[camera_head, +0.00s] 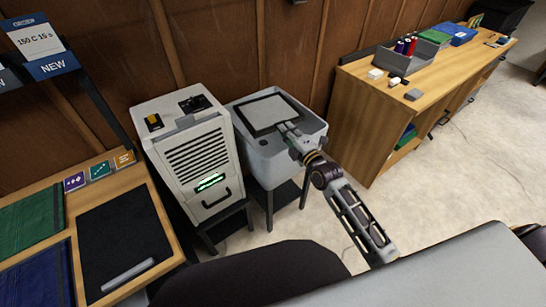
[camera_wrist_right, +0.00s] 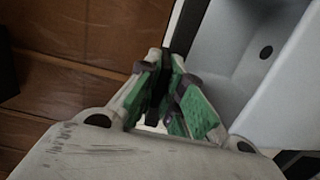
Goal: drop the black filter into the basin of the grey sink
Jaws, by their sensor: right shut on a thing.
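The black filter (camera_head: 248,123) is a flat square panel with a black frame and a pale middle. In the head view it appears over the grey sink (camera_head: 258,152), covering much of the basin opening. My right gripper (camera_head: 287,129) reaches in from the lower right and is shut on the filter's near right edge. In the right wrist view the green-padded fingers (camera_wrist_right: 164,88) pinch the filter's dark edge (camera_wrist_right: 187,35). The sink's basin (camera_wrist_right: 235,65) with its round drain hole shows beside it. Whether the filter touches the rim cannot be told. My left gripper is not in view.
A white slatted machine (camera_head: 190,155) on a dark stand is left of the sink. A wooden workbench (camera_head: 362,115) with cans and trays stands to the right. A table with dark mats (camera_head: 120,240) is at left. A wooden wall closes the back; pale floor is open at right.

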